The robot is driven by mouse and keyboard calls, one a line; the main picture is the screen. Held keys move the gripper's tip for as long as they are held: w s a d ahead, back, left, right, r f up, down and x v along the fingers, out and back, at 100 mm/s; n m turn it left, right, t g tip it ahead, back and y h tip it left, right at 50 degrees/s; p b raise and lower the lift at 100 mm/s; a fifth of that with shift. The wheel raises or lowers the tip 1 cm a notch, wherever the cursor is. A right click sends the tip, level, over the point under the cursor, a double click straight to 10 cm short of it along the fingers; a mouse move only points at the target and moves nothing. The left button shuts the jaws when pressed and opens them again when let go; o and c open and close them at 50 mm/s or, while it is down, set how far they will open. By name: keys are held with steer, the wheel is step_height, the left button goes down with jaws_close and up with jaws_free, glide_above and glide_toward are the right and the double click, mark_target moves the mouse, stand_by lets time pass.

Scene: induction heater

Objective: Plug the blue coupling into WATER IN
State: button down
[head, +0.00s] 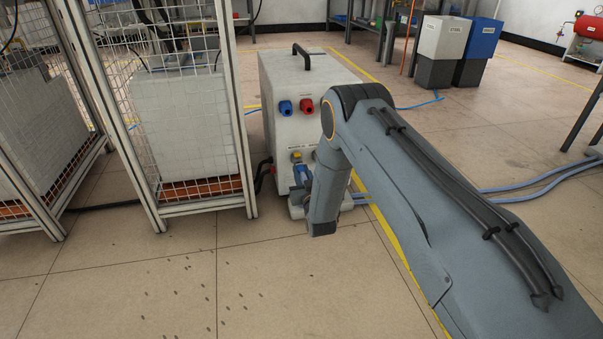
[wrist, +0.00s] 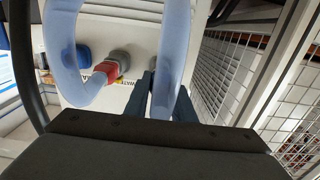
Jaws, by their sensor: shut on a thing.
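The grey heater cabinet (head: 285,72) stands on the floor in the head view, left of my forearm. In the wrist view, its panel (wrist: 105,32) carries a grey port with a red coupling (wrist: 107,70) on it. A yellow label beside it shows partly and appears to read WATER. My gripper (wrist: 160,98) is shut close to this panel, right of the red coupling. A pale blue hose (wrist: 174,45) runs down between its fingers. The blue coupling at the hose end is mostly hidden by the fingers. I cannot tell whether it touches a port.
A mesh cage (head: 180,105) stands close left of the cabinet. A second pale hose (wrist: 64,60) loops from the red coupling. Blue hoses (head: 530,186) lie on the floor at right.

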steer(key=shift+w+a, duration=0.2)
steer(key=shift+w, duration=0.45)
stand_by(0.6)
steer(key=c, duration=1.4)
jaws_free()
steer(key=shift+c, duration=0.2)
